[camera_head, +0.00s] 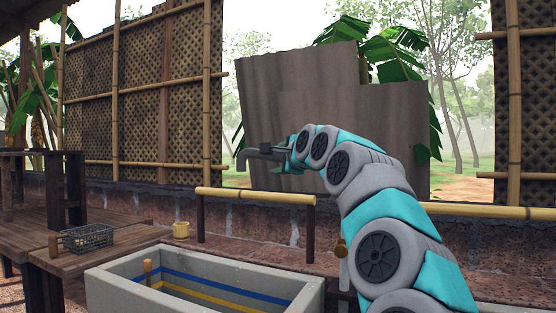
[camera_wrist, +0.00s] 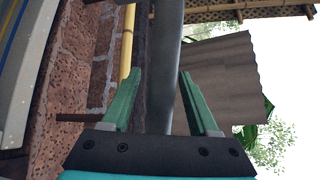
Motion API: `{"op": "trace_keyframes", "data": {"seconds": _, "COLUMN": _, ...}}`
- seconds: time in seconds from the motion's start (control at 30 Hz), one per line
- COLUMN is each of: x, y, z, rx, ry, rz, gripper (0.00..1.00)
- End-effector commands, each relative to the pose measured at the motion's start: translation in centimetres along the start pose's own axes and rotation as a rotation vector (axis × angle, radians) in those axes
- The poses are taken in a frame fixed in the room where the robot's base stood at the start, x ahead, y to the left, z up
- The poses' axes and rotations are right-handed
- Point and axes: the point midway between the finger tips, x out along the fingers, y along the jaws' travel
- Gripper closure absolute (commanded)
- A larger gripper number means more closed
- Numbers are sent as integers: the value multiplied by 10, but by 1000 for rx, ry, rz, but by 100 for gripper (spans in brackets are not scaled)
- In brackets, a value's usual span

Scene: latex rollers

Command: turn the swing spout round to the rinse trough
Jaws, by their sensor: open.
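A grey spout (camera_head: 252,153) with a down-bent tip shows in the head view, in front of the corrugated sheets. My gripper (camera_head: 289,158) is at its right end, partly hidden by my wrist. In the wrist view my gripper (camera_wrist: 158,90) is open, with a teal finger on each side of a grey pipe (camera_wrist: 165,50), which looks like the spout. I cannot tell whether either finger touches it. A pale concrete trough (camera_head: 113,287) with blue and yellow stripes inside stands at the lower left. I cannot tell whether it is the rinse trough.
A wooden table (camera_head: 112,250) with a wire basket (camera_head: 88,238) stands at left. A bamboo rail (camera_head: 255,196) crosses behind. A brass fitting (camera_head: 341,247) shows beside my arm. Corrugated sheets (camera_head: 300,100) stand beyond.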

Motion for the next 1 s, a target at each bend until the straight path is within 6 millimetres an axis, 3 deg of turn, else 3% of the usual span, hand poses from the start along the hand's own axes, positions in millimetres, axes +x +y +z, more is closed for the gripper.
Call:
{"op": "trace_keyframes", "data": {"seconds": 0.1, "x": 0, "y": 0, "z": 0, "rx": 0, "ry": 0, "rz": 0, "gripper": 40}}
{"op": "trace_keyframes", "data": {"seconds": 0.63, "x": 0, "y": 0, "z": 0, "rx": 0, "ry": 0, "rz": 1, "gripper": 100}}
{"op": "trace_keyframes", "data": {"seconds": 1.0, "x": 0, "y": 1, "z": 0, "rx": 0, "ry": 0, "rz": 1, "gripper": 100}}
